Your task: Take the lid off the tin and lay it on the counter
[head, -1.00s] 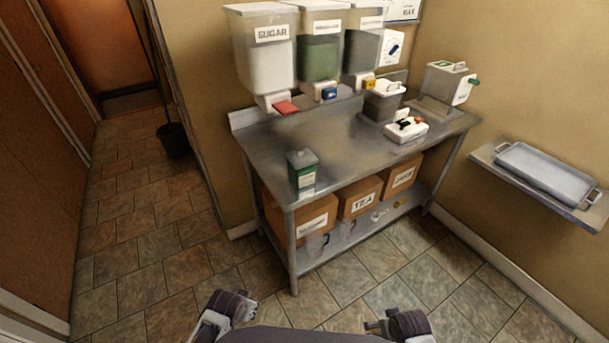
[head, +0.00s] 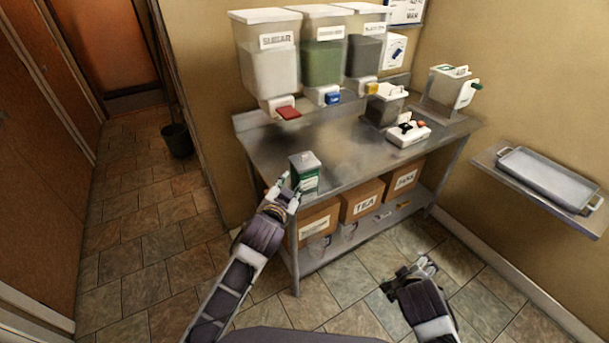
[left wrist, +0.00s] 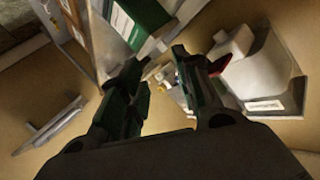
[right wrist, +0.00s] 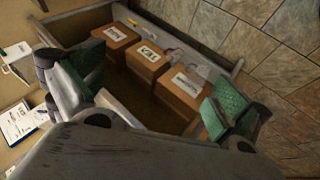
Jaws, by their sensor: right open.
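The green tin (head: 305,180) stands upright at the near left corner of the steel counter (head: 262,150). Its grey lid (head: 304,159) sits on top of it. My left gripper (head: 288,186) is open beside the tin, at its left near side, and holds nothing. In the left wrist view the tin (left wrist: 148,18) is just beyond the spread fingers (left wrist: 158,62); whether they touch it I cannot tell. My right gripper (head: 415,270) is open and empty, low in front of the counter. Its fingers are wide apart in the right wrist view (right wrist: 157,85).
Wall dispensers (head: 268,62) hang above the counter's back. A lidded container (head: 385,105) and a white device (head: 408,134) stand at the right. Boxes (head: 362,200) fill the lower shelf. The counter's middle is clear. A tray (head: 548,178) lies on a side shelf.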

